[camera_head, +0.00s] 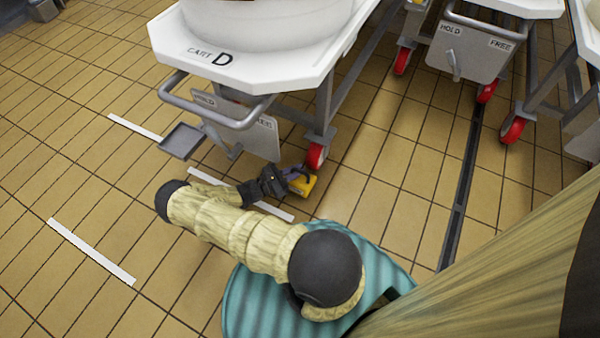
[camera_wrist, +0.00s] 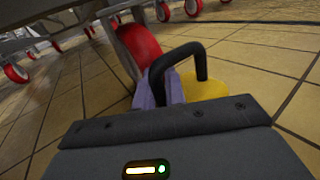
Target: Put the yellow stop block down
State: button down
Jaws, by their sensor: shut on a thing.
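The yellow stop block (camera_head: 302,184) is low at the floor, just in front of a red wheel (camera_head: 315,156) of the cart marked D (camera_head: 230,62). It has a dark handle on top, clear in the wrist view (camera_wrist: 180,60). My gripper (camera_head: 284,174) reaches it from the left and is shut on its handle. In the wrist view the yellow body (camera_wrist: 205,84) shows right of the purple fingers, and the red wheel stands close behind them. I cannot tell whether the block touches the floor or the wheel.
Cart D carries a large pale vat (camera_head: 265,18). A metal handle bar (camera_head: 215,118) and small tray (camera_head: 181,140) stick out above my arm. White lines (camera_head: 92,252) mark the tiled floor. A drain channel (camera_head: 460,190) runs at right, with more carts beyond.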

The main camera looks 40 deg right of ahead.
jog(key=shift+s+d+f+b, duration=0.1)
jog(key=shift+d+f+b, duration=0.3)
jog(key=shift+d+f, duration=0.4)
jog(key=shift+d, duration=0.05)
jog(key=c, duration=1.6)
grip_release()
jog(key=shift+a, duration=0.1)
jog(key=shift+o, duration=0.7)
jog(key=shift+s, duration=0.1)
jog(key=a+p, duration=0.1)
jog(key=a, duration=0.3)
jog(key=w+a+p, duration=0.1)
jog(key=a, duration=0.2)
jog(key=w+a+p, duration=0.1)
jog(key=a, duration=0.3)
jog(key=shift+w+a+p, duration=0.2)
jog(key=shift+a+p, duration=0.15)
jog(key=shift+p, duration=0.05)
